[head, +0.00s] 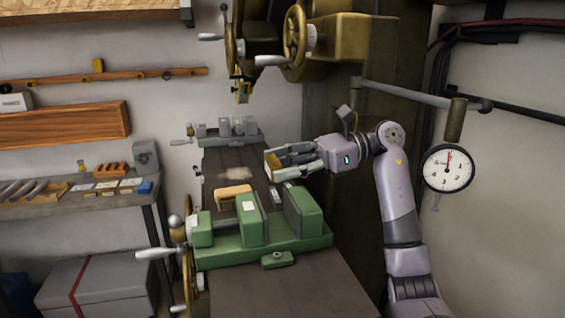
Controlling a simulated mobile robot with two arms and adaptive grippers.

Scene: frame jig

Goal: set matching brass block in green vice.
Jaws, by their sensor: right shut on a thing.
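The green vice (222,258) stands on the machine table in the lower middle of the head view. Its jaws are apart, with a gap between them. My right gripper (272,164) comes in from the right, behind and above the vice. It is shut on a small brass block (271,159), largely hidden by the fingers. Another brass-coloured block (234,191) lies on the table just behind the vice's left jaw. My left gripper is out of view.
A grey vice (225,134) sits at the table's far end. A machine head with handwheels (295,38) hangs above. A dial gauge (447,168) hangs at the right. A side bench (60,206) with tools stands at the left. The table's front is clear.

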